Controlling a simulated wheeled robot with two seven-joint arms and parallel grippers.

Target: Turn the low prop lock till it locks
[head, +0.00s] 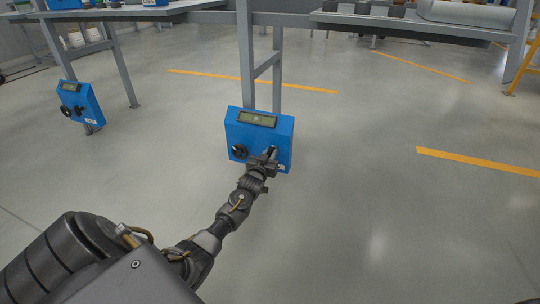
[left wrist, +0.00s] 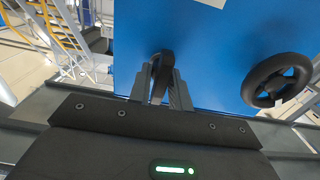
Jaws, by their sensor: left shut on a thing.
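The blue box (head: 259,133) with a grey-green display (head: 257,119) is mounted low on a grey post. My left gripper (head: 271,156) reaches its front at the lower right. In the left wrist view, my left gripper (left wrist: 161,84) is shut on a small dark knob (left wrist: 165,62) on the blue face, which I take to be the low prop lock. The fingers cover much of the knob, and its turn angle is hard to read. A black handwheel (head: 239,152) sits on the same face, apart from my fingers; it also shows in the left wrist view (left wrist: 276,80). My right gripper is out of view.
A second blue box (head: 80,102) with a black wheel is on a post at the left. Grey benches (head: 410,27) stand at the back. The grey floor has yellow lines (head: 480,163) and is clear to the right of the box.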

